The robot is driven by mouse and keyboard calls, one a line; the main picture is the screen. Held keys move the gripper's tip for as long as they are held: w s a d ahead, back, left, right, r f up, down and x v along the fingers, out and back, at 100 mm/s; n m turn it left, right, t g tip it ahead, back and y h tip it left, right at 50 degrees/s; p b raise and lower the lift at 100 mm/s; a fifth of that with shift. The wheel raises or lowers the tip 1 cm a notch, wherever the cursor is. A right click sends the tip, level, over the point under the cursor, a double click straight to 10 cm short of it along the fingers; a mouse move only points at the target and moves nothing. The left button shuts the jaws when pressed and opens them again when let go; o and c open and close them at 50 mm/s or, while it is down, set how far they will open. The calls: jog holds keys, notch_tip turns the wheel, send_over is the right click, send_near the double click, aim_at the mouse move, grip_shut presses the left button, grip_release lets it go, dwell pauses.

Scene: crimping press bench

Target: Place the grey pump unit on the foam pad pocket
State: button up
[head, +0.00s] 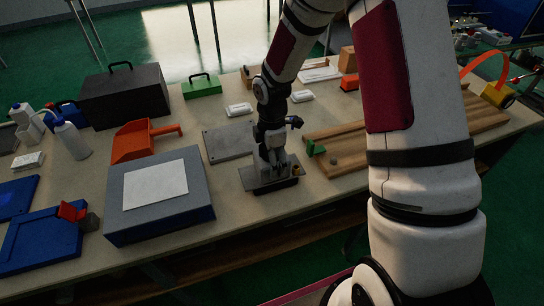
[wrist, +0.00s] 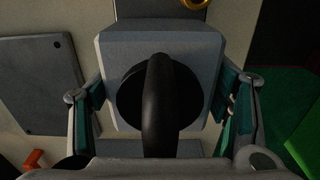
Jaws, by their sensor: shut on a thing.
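The grey pump unit (wrist: 160,50) fills the middle of the wrist view, with a black round part and a black curved piece on top. A brass ring (wrist: 195,3) shows at its far edge. My gripper (wrist: 160,100) has its green-padded fingers against both sides of the unit. In the head view my gripper (head: 271,156) points down at the grey pump unit (head: 256,180), near the bench's front edge. A dark band lies beneath the unit; I cannot tell whether it touches the bench. I cannot clearly make out the foam pad pocket.
A flat grey plate (head: 228,142) lies just behind. A grey box with a white top (head: 157,184) stands to the left, with an orange scoop (head: 136,140) behind it. A wooden rack (head: 345,150) and a small green piece (head: 314,148) are to the right.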

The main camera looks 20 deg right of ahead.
jog(key=o, duration=2)
jog(key=shift+f, duration=0.1)
jog(key=shift+c, duration=0.2)
notch_tip(320, 180, up, 12)
jog(key=s+d+r+m+t+h, duration=0.1)
jog(key=s+r+m+t, duration=0.1)
jog(key=s+r+m, duration=0.85)
jog(key=s+r+m+t, duration=0.1)
jog(key=s+r+m, duration=0.2)
jog(key=s, duration=0.5)
jog(key=s+r+m+t+y, duration=0.1)
jog(key=s+r+m, duration=0.3)
jog(key=s, duration=0.3)
jog(key=shift+s+a+r, duration=0.35)
jog(key=shift+a+r, duration=0.05)
jog(key=shift+m, duration=0.25)
